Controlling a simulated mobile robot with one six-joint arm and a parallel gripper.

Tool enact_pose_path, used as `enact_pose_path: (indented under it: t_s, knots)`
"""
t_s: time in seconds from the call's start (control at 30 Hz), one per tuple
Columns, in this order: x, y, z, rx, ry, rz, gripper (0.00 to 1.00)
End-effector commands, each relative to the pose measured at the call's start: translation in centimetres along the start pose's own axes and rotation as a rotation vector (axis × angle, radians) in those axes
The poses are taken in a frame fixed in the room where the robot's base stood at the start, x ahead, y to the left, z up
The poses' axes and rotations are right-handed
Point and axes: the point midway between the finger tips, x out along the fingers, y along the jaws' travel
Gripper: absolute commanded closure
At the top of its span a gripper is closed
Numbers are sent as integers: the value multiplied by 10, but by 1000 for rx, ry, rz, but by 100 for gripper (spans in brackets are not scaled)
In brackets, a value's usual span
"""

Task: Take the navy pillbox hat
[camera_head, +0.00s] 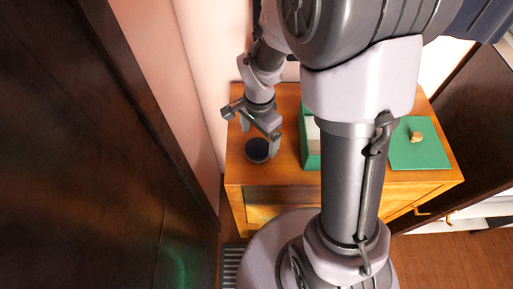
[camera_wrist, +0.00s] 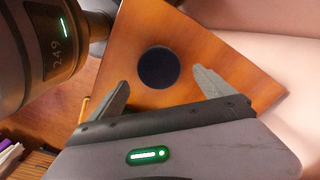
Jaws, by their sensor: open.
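The navy pillbox hat (camera_head: 257,150) is a small round dark disc lying on the left part of the wooden cabinet top. In the wrist view the hat (camera_wrist: 159,68) shows whole, on bare wood, beyond and between my fingertips. My gripper (camera_head: 256,132) is above the cabinet top, close to the hat, with one finger near its right side in the head view. In the wrist view my gripper (camera_wrist: 164,78) has its fingers spread wide with nothing between them. I cannot tell the exact height of the fingertips above the hat.
The wooden cabinet (camera_head: 285,175) stands against a pale wall. A green box (camera_head: 311,150) is right of the hat, partly hidden by my arm. A green mat (camera_head: 420,155) with a small tan object (camera_head: 416,137) lies farther right. A dark panel (camera_head: 90,150) fills the left.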

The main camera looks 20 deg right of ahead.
Motion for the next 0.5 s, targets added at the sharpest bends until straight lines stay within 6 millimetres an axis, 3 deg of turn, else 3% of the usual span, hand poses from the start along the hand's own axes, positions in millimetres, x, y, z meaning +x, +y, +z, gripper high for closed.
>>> enact_pose_path:
  t_s: [0.3, 0.5]
  knots:
    - [53, 2, 3, -2, -1, 1, 8]
    - [51, 1, 3, -2, -1, -1, 10]
